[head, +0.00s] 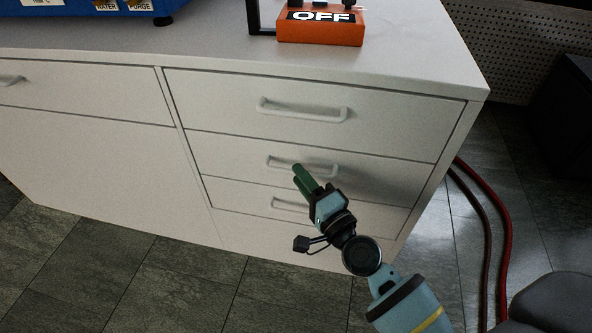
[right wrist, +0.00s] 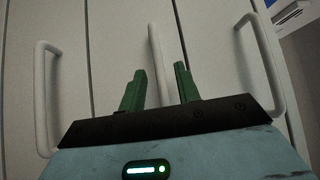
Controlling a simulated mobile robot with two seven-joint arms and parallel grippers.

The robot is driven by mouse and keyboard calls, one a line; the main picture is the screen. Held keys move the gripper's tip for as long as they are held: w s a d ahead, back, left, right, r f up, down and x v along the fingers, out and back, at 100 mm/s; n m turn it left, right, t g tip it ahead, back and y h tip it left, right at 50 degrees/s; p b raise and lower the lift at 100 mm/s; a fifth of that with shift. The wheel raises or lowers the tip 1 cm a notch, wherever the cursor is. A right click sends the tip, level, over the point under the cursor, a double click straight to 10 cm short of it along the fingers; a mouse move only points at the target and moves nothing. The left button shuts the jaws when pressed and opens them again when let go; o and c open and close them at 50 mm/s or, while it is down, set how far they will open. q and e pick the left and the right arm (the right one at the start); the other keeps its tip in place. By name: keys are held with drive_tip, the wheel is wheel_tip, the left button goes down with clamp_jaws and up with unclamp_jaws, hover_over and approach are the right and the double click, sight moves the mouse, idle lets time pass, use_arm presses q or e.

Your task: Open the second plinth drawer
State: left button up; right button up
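The second plinth drawer (head: 392,172) is the middle of three in the white cabinet's right stack. Its front looks flush, so it appears shut. Its pale bar handle (head: 328,172) is partly covered by my right gripper (head: 299,175) in the head view. In the right wrist view this handle (right wrist: 155,55) runs upright between the two green fingers of my right gripper (right wrist: 160,88). The fingers are open, one on each side of the bar; contact cannot be told. My left gripper is not in view.
The top drawer handle (head: 302,112) and lower drawer handle (head: 288,206) lie either side. An orange OFF box (head: 320,28) and a blue device (head: 80,8) stand on the countertop (head: 400,50). Red hoses (head: 497,210) run along the floor at right. The floor before the cabinet looks clear.

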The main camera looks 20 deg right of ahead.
drive_tip(key=shift+x, duration=1.35)
drive_tip(key=shift+c, duration=0.3)
clamp_jaws()
